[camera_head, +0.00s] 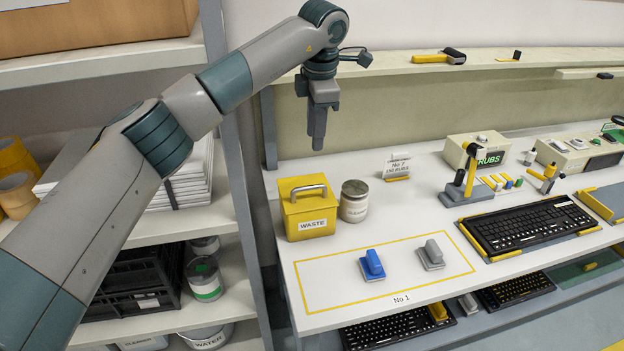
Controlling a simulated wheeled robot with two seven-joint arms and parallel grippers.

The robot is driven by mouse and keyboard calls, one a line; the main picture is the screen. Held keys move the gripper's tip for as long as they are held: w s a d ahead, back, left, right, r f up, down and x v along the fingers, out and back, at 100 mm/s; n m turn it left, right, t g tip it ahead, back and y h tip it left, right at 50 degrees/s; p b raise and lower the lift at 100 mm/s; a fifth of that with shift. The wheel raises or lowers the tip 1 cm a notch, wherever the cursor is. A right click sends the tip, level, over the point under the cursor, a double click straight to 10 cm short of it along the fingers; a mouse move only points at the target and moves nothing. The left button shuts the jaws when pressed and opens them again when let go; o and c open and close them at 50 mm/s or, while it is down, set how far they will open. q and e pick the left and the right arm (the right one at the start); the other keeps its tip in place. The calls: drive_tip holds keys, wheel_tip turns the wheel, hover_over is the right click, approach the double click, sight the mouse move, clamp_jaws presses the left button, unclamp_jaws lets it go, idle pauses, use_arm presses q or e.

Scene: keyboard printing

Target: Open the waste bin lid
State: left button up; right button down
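The waste bin (309,215) is a yellow box with a "WASTE" label, standing at the left end of the white workbench. Its yellow lid (290,187) is down on the box, with a grey handle (310,189) on top. My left gripper (317,140) hangs above and slightly behind the bin in the picture, pointing down and apart from the handle. Its fingers appear close together, but I cannot tell whether they are fully shut. I see nothing held in it. My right gripper is not in view.
A white can (354,201) stands close to the bin's right side. A blue block (372,265) and a grey block (431,254) lie in the yellow outlined area in front. A keyboard (525,227) is further right. A shelf (430,62) runs along the back.

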sight(312, 188)
use_arm(q)
drive_tip(key=w+f+p, duration=0.1)
drive_tip(key=f+p, duration=0.1)
drive_tip(key=f, duration=0.3)
drive_tip(key=w+f+p, duration=0.1)
drive_tip(key=f+p, duration=0.1)
drive_tip(key=f, duration=0.3)
drive_tip(key=w+a+f+p, duration=0.1)
drive_tip(key=f+p, duration=0.1)
drive_tip(key=f, duration=0.4)
clamp_jaws()
